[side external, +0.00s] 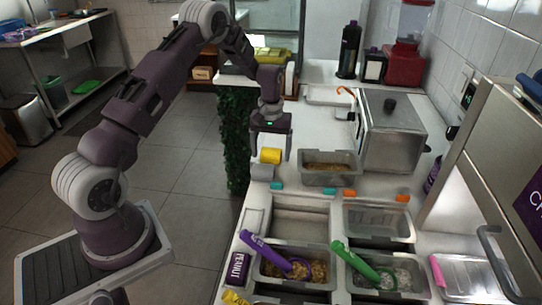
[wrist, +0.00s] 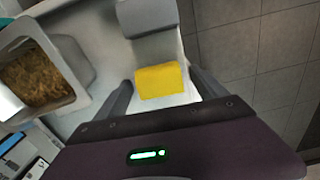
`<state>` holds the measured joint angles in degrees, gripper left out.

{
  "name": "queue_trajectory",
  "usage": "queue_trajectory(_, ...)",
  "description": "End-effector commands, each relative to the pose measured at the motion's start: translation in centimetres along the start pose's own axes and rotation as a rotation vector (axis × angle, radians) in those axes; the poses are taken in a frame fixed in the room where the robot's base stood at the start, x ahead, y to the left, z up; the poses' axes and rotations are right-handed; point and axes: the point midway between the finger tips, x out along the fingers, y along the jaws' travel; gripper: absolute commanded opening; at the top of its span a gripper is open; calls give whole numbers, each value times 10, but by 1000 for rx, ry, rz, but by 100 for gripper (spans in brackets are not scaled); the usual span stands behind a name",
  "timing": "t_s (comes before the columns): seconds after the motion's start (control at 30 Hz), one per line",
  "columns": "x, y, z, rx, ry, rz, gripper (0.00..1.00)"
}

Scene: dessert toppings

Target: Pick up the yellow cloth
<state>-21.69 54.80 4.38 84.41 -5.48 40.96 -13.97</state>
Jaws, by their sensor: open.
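The yellow cloth (side external: 270,156) lies on the light counter near its left edge in the side view. It is a small yellow block-like shape, and it also shows in the wrist view (wrist: 160,81). My gripper (side external: 270,155) is open above it and points down. In the wrist view the two fingers (wrist: 160,92) stand on either side of the cloth, with a gap on each side. I cannot tell how high the fingertips are above the counter.
A grey bin of brown topping (side external: 330,181) stands just right of the cloth; it is at the left in the wrist view (wrist: 85,64). A grey block-like object (side external: 260,172) sits beside the cloth. Topping bins with purple (side external: 268,254) and green (side external: 362,264) scoops lie nearer the camera.

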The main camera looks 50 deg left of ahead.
Motion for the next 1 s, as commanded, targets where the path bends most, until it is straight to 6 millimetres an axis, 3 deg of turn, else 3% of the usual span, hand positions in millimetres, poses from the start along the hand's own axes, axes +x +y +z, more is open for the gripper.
queue_trajectory(0.17,0,0,0,0,0,0,82)
queue_trajectory(0.5,0,0,0,1,0,0,16)
queue_trajectory(0.77,-7,0,0,1,1,0,16)
queue_trajectory(1.0,-66,0,-1,1,4,1,16)
